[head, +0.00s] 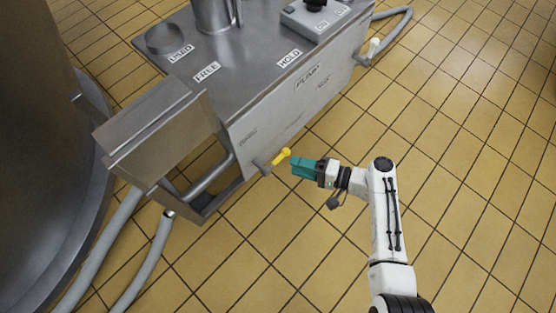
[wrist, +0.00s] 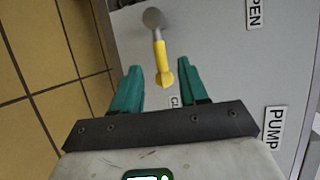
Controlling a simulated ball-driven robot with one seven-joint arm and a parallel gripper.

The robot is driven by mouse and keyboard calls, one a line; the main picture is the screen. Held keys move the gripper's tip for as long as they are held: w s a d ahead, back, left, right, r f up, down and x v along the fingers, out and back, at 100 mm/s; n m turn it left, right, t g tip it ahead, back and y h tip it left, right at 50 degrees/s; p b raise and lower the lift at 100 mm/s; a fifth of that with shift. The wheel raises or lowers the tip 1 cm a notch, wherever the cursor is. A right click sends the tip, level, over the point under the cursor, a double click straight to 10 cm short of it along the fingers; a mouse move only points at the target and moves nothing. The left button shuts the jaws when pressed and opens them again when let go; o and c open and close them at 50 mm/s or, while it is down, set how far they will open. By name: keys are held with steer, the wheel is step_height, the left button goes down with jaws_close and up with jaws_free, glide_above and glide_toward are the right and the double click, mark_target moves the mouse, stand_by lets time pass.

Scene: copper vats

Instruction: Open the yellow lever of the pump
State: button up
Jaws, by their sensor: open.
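The pump (head: 300,95) is a grey metal box with labels on its top and front. Its yellow lever (head: 281,156) sticks out low on the front face, near the left end. In the wrist view the yellow lever (wrist: 162,62) hangs from a round grey pivot, with its tip between my fingers. My gripper (head: 296,167) has teal fingers and is just right of the lever. In the wrist view my gripper (wrist: 160,82) is open, one finger on each side of the lever, with gaps to both.
An OPEN label (wrist: 253,12) and a PUMP label (wrist: 275,127) are on the panel. A metal box on a frame (head: 155,125) and grey hoses (head: 105,245) stand left of the pump. A large vat (head: 40,150) fills the far left. The tiled floor (head: 460,130) is clear on the right.

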mark_target(276, 160)
steer(key=b+x, duration=0.2)
steer(key=x, duration=0.5)
steer(key=shift+a+f, duration=0.1)
steer(key=shift+a, duration=0.15)
jaws_close()
stand_by(0.3)
